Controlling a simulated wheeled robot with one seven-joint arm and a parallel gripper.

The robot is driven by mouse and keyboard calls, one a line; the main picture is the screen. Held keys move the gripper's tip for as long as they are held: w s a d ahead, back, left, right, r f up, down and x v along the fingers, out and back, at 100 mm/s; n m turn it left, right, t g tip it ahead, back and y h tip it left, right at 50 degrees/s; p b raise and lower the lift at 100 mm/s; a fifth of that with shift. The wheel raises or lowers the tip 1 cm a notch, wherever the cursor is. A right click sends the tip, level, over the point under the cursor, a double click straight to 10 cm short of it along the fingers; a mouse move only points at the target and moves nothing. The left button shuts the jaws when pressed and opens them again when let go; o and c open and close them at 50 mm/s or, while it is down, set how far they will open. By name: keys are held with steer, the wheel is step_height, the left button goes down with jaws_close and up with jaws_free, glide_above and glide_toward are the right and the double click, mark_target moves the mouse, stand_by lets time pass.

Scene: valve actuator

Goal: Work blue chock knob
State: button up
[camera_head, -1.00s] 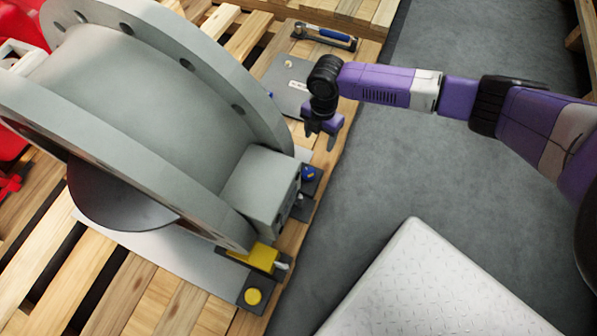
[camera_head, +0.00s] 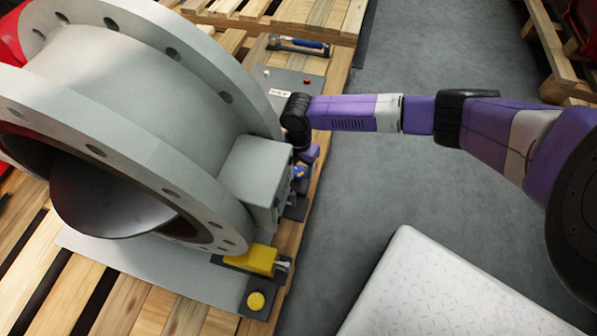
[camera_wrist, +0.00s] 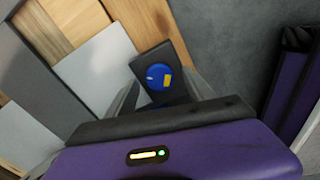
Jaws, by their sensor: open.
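The blue chock knob (camera_wrist: 158,76) is a round blue dial with a yellow mark, set on a dark plate (camera_wrist: 168,62). It also shows in the head view (camera_head: 299,171), small and partly covered by my gripper, beside the grey valve's box. My gripper (camera_head: 304,160) is just above the knob at the pallet's right edge. In the wrist view its open fingers (camera_wrist: 165,92) stand to either side of the knob's line of sight, with nothing between them. I cannot tell how far the fingertips are from the knob.
The big grey flanged valve (camera_head: 150,90) and its box (camera_head: 250,180) stand close left of my gripper. A yellow block (camera_head: 258,260) and a yellow round knob (camera_head: 256,300) are nearer. A blue-handled tool (camera_head: 300,44) lies farther back.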

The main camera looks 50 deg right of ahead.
steer(key=shift+f, duration=0.4)
jaws_close()
steer(key=shift+r, duration=0.1)
steer(key=shift+p, duration=0.45)
